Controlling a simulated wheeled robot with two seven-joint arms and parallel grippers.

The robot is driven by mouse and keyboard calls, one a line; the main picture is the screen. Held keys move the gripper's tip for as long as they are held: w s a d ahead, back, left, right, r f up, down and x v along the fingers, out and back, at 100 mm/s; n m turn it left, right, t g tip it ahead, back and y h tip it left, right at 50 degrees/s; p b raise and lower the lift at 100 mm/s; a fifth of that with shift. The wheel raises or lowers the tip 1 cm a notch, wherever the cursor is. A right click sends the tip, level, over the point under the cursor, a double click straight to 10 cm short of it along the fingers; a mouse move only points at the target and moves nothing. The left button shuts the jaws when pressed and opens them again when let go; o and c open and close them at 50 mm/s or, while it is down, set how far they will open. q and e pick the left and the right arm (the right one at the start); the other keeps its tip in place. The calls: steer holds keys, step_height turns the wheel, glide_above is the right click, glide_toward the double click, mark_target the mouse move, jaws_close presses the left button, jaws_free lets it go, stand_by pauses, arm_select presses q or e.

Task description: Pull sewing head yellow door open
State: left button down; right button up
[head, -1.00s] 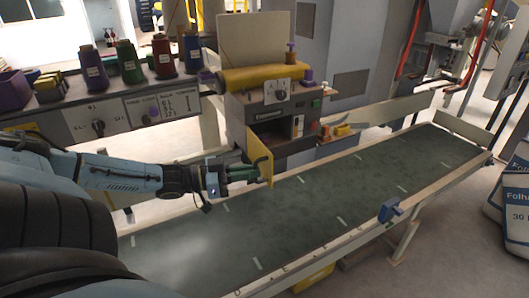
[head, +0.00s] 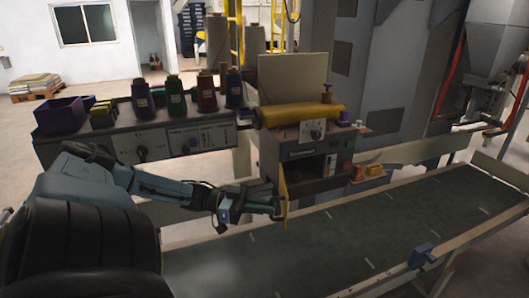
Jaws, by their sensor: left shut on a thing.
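The sewing head (head: 268,152) is a grey-brown box beside the conveyor, with a yellow top cover and a dial on its front. Its yellow door (head: 284,194) stands open, swung out from the left side of the front and seen nearly edge-on. The dark compartment (head: 306,170) behind it is exposed. My left gripper (head: 268,208) reaches in from the left and is shut on the door's outer side; its fingertips are small and partly hidden. My right gripper is not in view.
The green conveyor belt (head: 400,228) runs below and to the right, with a blue clamp (head: 422,255) on its near rail. A control panel (head: 165,142) with several thread spools stands at the left. Orange and yellow items (head: 366,172) sit right of the sewing head.

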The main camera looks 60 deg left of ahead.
arm_select(q)
steer(key=shift+w+a+r+y, duration=0.3)
steer(key=shift+w+a+r, duration=0.1)
steer(key=shift+w+a, duration=0.05)
steer(key=c, duration=1.9)
jaws_free()
steer(key=o, duration=0.4)
steer(key=shift+w+a+f, duration=0.2)
steer(key=shift+w, duration=0.05)
steer(key=shift+s+d, duration=0.1)
steer(key=shift+s, duration=0.15)
steer(key=shift+s+a, duration=0.2)
steer(key=v, duration=0.4)
steer(key=p+v, duration=0.1)
steer(key=v, duration=0.3)
steer(key=p+v, duration=0.1)
steer(key=v, duration=0.3)
steer(key=shift+s+a+f, duration=0.2)
steer(key=shift+s+f, duration=0.05)
steer(key=shift+f, duration=0.1)
